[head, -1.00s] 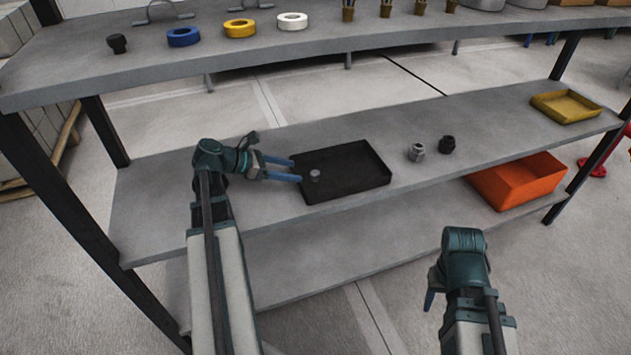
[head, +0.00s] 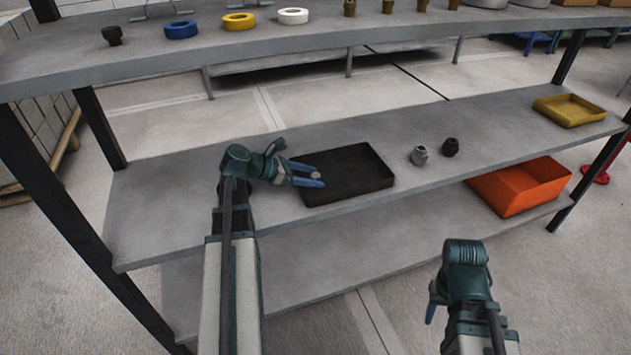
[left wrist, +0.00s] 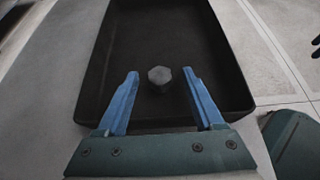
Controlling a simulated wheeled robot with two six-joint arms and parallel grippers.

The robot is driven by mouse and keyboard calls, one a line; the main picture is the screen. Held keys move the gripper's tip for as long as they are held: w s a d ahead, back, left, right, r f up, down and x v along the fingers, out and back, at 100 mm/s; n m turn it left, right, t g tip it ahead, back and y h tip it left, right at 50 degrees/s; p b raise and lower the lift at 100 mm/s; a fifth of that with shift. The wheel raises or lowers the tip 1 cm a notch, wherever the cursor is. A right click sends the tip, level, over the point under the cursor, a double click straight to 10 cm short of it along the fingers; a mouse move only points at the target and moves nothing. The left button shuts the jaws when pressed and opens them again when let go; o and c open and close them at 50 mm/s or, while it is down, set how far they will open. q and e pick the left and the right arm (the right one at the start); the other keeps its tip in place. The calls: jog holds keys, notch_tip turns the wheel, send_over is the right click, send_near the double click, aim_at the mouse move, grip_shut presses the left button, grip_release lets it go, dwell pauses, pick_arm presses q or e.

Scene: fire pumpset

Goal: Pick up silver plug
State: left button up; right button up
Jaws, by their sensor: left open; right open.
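The silver plug (left wrist: 160,77) is a small grey piece with a faceted head. It sits in the black tray (head: 372,165), near the tray's left end in the head view. My left gripper (head: 318,176) is open over that end of the tray, and the fingers largely hide the plug there. In the left wrist view the blue fingertips (left wrist: 160,74) lie on either side of the plug, with a gap on each side. I cannot tell the height of the fingers above the tray floor. My right gripper (head: 431,312) is open and empty, low in front of the shelf.
A silver fitting (head: 419,155) and a black fitting (head: 450,147) stand right of the tray. A yellow tray (head: 568,110) is at the shelf's right end. An orange bin (head: 520,186) is below. The upper shelf (head: 330,42) holds tape rolls and other parts.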

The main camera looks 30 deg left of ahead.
pick_arm(q)
grip_shut()
jog(key=shift+r, duration=0.15)
pick_arm(e)
jog(key=shift+r, duration=0.15)
